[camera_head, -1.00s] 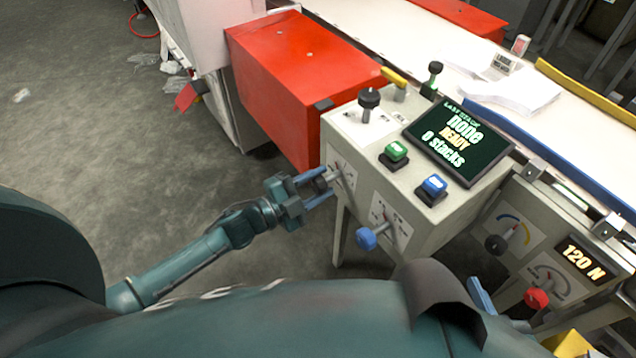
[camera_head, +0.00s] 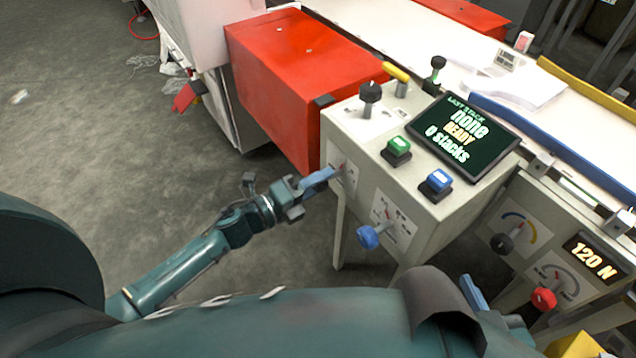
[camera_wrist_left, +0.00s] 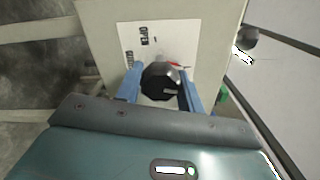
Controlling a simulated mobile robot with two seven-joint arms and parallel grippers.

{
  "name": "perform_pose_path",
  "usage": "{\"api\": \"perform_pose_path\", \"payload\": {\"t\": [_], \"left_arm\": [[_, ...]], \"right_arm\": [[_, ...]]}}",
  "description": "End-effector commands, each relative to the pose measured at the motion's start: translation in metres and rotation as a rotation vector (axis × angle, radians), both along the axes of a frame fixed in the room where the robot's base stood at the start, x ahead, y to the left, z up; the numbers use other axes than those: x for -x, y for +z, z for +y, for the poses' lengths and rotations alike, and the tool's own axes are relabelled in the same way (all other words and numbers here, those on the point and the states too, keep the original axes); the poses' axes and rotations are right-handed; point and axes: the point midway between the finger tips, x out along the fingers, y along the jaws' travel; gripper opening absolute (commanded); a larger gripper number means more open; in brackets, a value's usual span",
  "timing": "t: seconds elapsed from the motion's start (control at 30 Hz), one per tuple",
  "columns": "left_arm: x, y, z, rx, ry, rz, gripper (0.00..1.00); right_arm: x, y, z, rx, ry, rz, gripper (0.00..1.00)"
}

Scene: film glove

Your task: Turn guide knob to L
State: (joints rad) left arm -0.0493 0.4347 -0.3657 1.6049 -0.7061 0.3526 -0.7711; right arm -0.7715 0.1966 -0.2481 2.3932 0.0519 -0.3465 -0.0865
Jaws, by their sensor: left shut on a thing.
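A black faceted knob (camera_wrist_left: 161,80) with a pale pointer line sits in front of a white label plate (camera_wrist_left: 140,40) on the panel, seen in the left wrist view. The printing is too small to read surely, so I cannot tell which mark it points to. My left gripper (camera_head: 328,176) is at the left face of the control box, its blue fingers shut on this knob from both sides. In the head view the finger hides the knob. A blue finger of my right gripper (camera_head: 473,293) shows at the bottom, mostly hidden by my body.
The control box (camera_head: 350,215) also carries a blue knob (camera_head: 368,237), a black lever (camera_head: 370,92), green (camera_head: 397,148) and blue (camera_head: 437,182) buttons, and a screen (camera_head: 462,138) reading READY. A red housing (camera_head: 290,80) stands behind.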

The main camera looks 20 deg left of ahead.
Motion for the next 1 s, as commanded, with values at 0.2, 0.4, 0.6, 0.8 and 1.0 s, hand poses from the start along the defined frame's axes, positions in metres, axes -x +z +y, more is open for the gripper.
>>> {"api": "perform_pose_path", "payload": {"t": [0.2,0.4,0.6,0.8,1.0], "left_arm": [[0.0003,-0.0010,-0.0001,-0.057,0.000,-0.043,0.15],[0.0003,-0.0006,-0.0001,-0.076,0.000,-0.058,0.15],[0.0003,-0.0005,-0.0001,-0.077,0.000,-0.059,0.15],[0.0003,-0.0005,-0.0001,-0.076,0.000,-0.058,0.41],[0.0002,-0.0005,-0.0001,-0.076,0.000,-0.058,0.57]], "right_arm": [[0.0005,-0.0058,0.0007,0.011,0.006,0.007,0.21],[0.0003,-0.0065,0.0011,0.014,0.009,0.005,0.21],[0.0000,-0.0063,0.0012,0.015,0.009,0.005,0.21],[0.0000,-0.0063,0.0014,0.015,0.009,0.004,0.21],[0.0000,-0.0062,0.0014,0.014,0.010,0.005,0.21]]}}
